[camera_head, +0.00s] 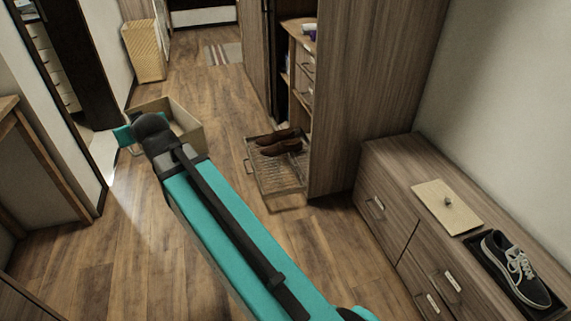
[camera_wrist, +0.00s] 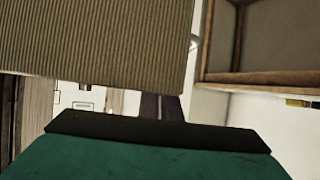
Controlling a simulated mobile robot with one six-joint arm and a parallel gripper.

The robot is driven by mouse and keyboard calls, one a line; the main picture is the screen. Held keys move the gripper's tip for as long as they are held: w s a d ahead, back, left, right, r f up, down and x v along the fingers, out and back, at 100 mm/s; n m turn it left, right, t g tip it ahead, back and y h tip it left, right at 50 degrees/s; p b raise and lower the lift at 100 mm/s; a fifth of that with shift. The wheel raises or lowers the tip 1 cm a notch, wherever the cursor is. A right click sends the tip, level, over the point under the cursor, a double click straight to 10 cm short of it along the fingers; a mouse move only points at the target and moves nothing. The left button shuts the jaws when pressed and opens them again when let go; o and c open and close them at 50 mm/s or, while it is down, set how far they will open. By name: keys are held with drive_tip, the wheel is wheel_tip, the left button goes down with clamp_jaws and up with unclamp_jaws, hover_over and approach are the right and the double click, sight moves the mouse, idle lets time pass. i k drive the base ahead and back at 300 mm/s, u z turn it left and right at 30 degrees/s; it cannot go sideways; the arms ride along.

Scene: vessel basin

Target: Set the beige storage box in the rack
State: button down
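The beige storage box (camera_head: 187,122) is an open-topped box beyond the end of my arm in the head view. In the wrist view its ribbed wall (camera_wrist: 90,40) fills the upper left, close to the camera. My gripper (camera_wrist: 160,104) meets the lower edge of that wall and appears shut on it; the fingertips are hidden behind the wall. In the head view my wrist covers the near left part of the box. A pulled-out wire rack (camera_head: 262,178) holding brown shoes (camera_head: 281,147) is to the right of the box. I cannot tell whether it is the rack named.
A wooden frame (camera_head: 45,160) stands at the left wall. A tall woven basket (camera_head: 145,52) is at the back. A low cabinet at right bears a beige lid (camera_head: 440,212) and a sneaker (camera_head: 515,270). Wooden floor (camera_head: 215,85) is clear behind the box.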

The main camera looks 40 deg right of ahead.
sight(280, 174)
drive_tip(key=i, duration=1.05)
drive_tip(key=u, duration=0.4)
